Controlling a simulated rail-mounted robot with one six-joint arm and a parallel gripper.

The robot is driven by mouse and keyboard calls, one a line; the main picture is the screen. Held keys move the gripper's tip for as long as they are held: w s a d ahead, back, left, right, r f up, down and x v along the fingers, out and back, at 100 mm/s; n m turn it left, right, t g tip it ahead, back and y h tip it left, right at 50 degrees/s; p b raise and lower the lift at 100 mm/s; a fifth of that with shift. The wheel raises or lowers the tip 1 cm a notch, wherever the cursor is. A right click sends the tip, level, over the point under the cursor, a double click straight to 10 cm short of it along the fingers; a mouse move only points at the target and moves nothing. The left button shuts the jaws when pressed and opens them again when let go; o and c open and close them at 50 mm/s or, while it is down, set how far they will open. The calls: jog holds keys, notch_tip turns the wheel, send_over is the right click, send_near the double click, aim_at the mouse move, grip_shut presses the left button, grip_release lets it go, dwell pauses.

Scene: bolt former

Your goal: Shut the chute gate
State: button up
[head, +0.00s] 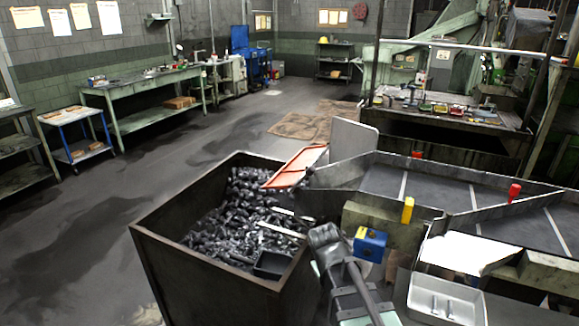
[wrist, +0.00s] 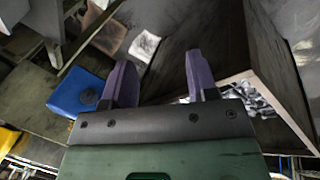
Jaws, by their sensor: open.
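An orange-edged flap (head: 295,166) at the chute's left end slopes over the bolt bin; I cannot tell surely whether it is the chute gate. A plain grey upright plate (head: 354,140) stands just behind it. The chute (head: 430,190) runs off to the right. No handle shows between the fingers.
The dark bin (head: 205,272) holds a heap of dark bolts and a small black box (head: 272,264). A blue box (head: 370,243), a yellow post (head: 408,210) and a red knob (head: 514,192) stand along the chute. A white tray (head: 445,298) lies front right.

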jog(key=w+r+n+t+h, duration=0.3)
jog(key=w+n+h, duration=0.15)
jog(key=w, duration=0.65)
jog(key=n+t+h+b, duration=0.35)
jog(key=n+t, duration=0.55)
jog(key=n, duration=0.3)
send_near(314, 168)
jog(key=w+f, duration=0.1)
jog(key=shift+h, duration=0.4)
jog(key=p+x, duration=0.1)
jog(key=x, duration=0.9)
jog(key=shift+w+f, duration=0.15)
jog(key=shift+w, duration=0.05)
jog(key=shift+c, duration=0.4)
grip_shut()
